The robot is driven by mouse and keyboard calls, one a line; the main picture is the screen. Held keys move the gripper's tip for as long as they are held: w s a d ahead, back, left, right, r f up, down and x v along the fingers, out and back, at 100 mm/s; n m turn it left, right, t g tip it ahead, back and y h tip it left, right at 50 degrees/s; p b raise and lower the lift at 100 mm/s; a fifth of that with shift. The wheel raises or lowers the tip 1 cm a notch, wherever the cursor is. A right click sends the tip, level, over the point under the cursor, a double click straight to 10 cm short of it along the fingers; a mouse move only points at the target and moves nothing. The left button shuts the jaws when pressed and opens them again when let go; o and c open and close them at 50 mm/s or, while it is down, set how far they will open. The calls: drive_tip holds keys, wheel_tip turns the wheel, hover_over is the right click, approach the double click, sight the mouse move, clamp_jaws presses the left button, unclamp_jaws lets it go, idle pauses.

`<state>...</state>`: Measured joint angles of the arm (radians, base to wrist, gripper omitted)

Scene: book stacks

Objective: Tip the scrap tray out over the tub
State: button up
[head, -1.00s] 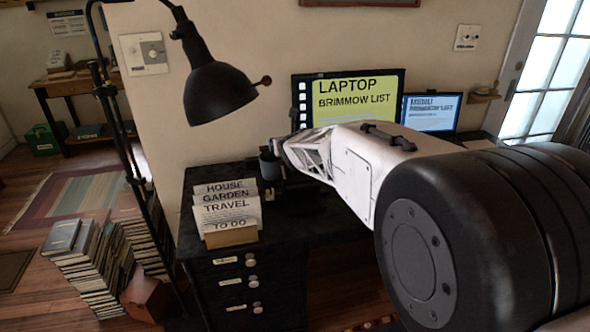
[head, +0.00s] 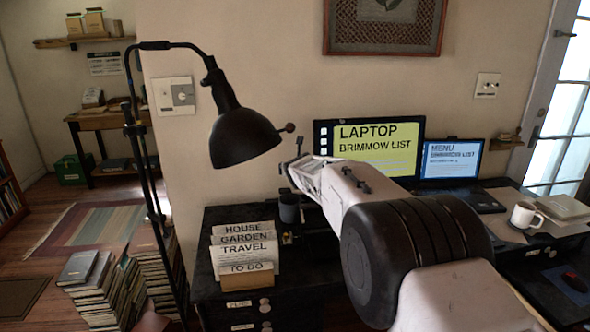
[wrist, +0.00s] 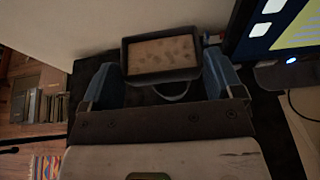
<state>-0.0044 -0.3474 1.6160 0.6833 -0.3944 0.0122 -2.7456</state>
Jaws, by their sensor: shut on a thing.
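In the wrist view a dark-rimmed rectangular tray (wrist: 160,50) sits between the blue fingers of my gripper (wrist: 160,64). My gripper is shut on it. Inside the tray is a tan surface with small paler flecks, too dim to make out. A pale curved loop shows just below the tray, and I cannot tell what it belongs to. In the head view my arm reaches over the left part of the black desk, with its end near the wall; the tray cannot be made out there. A dark grey cylindrical container (head: 289,208) stands on the desk below the arm's end; I cannot tell whether it is the tub.
A card holder with labelled dividers (head: 244,249) stands at the desk's front left. A black lamp (head: 243,137) hangs close by on the left. A monitor (head: 380,148) and a laptop (head: 451,158) stand behind the arm. A white mug (head: 524,215) is far right.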

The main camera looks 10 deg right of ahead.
drive_tip(key=shift+f+x, duration=0.15)
drive_tip(key=shift+x, duration=0.85)
drive_tip(key=shift+f+x, duration=0.15)
drive_tip(key=shift+x, duration=0.8)
drive_tip(key=shift+s+d+m+y, duration=0.1)
drive_tip(key=shift+d+m+y, duration=0.1)
drive_tip(key=shift+m+y, duration=0.25)
